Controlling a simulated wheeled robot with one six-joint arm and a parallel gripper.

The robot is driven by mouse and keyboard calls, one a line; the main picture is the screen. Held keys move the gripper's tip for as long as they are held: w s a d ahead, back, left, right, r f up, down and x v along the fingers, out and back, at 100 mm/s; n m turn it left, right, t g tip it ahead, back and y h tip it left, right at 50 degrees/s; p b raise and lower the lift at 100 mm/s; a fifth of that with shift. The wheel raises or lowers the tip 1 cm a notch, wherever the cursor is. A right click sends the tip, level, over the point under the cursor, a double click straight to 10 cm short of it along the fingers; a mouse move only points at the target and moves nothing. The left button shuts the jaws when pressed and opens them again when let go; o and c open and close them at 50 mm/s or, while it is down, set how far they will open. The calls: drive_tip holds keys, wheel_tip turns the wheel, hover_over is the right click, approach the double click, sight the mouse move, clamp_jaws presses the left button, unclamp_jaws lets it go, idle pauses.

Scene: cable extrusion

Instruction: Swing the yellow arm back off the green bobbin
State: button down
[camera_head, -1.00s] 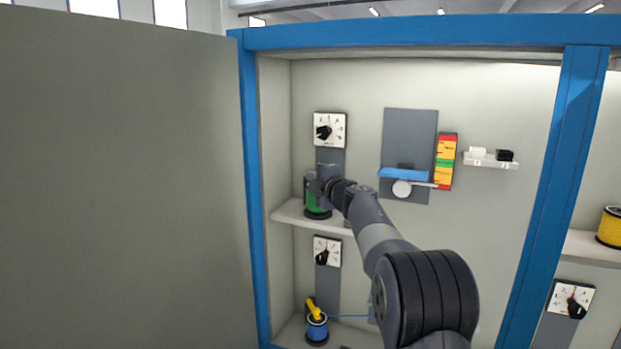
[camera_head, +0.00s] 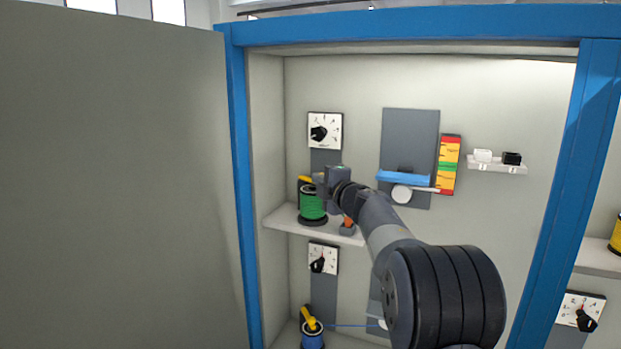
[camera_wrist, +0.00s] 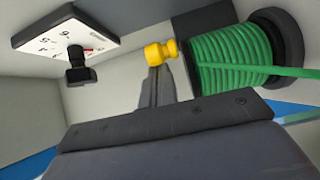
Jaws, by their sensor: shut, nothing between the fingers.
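The green bobbin (camera_head: 312,207) stands upright on the upper shelf, with green cable wound between dark flanges. It is large at the upper right of the wrist view (camera_wrist: 232,58). The yellow arm (camera_head: 304,179) shows as a small piece at the bobbin's upper left. In the wrist view its knobbed yellow end (camera_wrist: 160,52) is beside the bobbin's flange; I cannot tell whether they touch. My gripper (camera_head: 320,184) is shut and empty, just above and right of the bobbin. It hides part of the bobbin's top and of the yellow arm.
A dial (camera_head: 324,131) is on the back wall above the bobbin. A blue bar (camera_head: 404,178) and a coloured scale (camera_head: 448,165) are to the right. The blue cabinet frame (camera_head: 238,190) bounds the left side. A blue bobbin (camera_head: 312,338) stands below.

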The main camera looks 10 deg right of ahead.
drive_tip(key=shift+d+r+p, duration=0.25)
drive_tip(key=shift+d+p, duration=0.3)
drive_tip(key=shift+d, duration=0.25)
drive_tip(key=shift+w+d+p, duration=0.5)
drive_tip(key=shift+d+p, duration=0.2)
drive_tip(key=shift+d, duration=0.2)
drive_tip(key=shift+r, duration=0.1)
